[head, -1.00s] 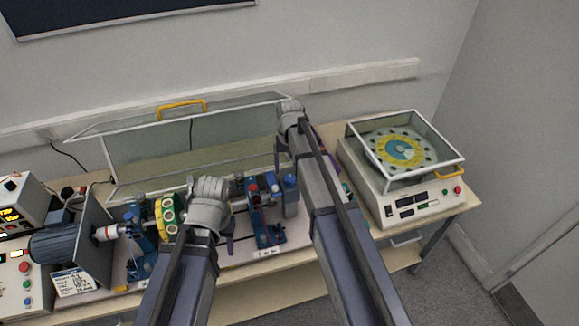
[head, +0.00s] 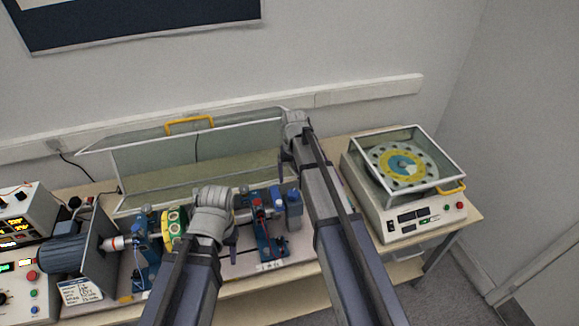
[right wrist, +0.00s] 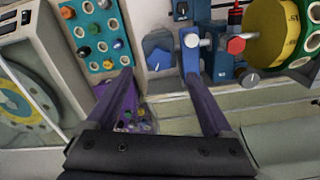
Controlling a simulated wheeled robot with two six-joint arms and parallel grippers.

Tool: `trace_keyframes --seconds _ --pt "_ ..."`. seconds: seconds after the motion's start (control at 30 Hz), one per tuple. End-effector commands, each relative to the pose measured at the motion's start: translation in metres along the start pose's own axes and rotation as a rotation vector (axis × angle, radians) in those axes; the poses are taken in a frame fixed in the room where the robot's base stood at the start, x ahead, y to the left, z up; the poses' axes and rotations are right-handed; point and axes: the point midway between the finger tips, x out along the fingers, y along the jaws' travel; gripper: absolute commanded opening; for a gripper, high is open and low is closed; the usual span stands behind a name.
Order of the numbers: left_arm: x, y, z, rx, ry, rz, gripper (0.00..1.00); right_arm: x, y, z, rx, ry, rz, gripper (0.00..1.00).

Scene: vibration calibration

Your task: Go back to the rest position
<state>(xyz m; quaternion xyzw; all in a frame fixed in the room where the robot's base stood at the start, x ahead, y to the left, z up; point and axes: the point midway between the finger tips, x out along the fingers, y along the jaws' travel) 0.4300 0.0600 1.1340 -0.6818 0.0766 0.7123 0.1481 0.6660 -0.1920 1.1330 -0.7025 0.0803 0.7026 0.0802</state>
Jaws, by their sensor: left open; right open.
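My left gripper (head: 232,238) hangs over the shaft rig, in front of the yellow-green disc (head: 174,228). Its fingers are partly hidden by my wrist, and it looks empty. My right gripper (head: 283,160) is further right, by the right end of the raised clear guard (head: 195,165). In the right wrist view my right gripper (right wrist: 165,95) is open, its two fingers apart with nothing held between them. A blue block (right wrist: 163,52) shows beyond the fingers, with the blue bearing stand (right wrist: 222,62) to its right.
A teal tray of small parts (right wrist: 98,32) lies near my right gripper. The balancing machine (head: 415,218) with its clear lid stands at the right end of the bench. A motor (head: 65,252) and control boxes (head: 22,290) stand at the left. The wall is close behind.

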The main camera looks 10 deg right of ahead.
Motion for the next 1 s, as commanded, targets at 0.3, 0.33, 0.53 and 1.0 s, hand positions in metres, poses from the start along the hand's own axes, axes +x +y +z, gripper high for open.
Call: trace_keyframes --seconds 0.3,0.33,0.53,1.0 --pt "0.024 0.002 -0.001 0.001 0.0 0.0 0.5 0.024 -0.018 0.037 -0.066 -0.005 0.011 0.86" --pt "0.032 0.003 -0.002 0.002 0.0 0.0 0.5 0.032 -0.024 0.051 -0.093 -0.006 0.015 0.86" --pt "0.089 0.008 -0.005 0.007 0.001 -0.002 0.5 0.089 -0.061 0.159 -0.315 -0.019 0.058 0.86" --pt "0.133 0.012 -0.008 0.013 0.001 -0.003 0.5 0.133 -0.075 0.261 -0.562 -0.03 0.11 0.86"
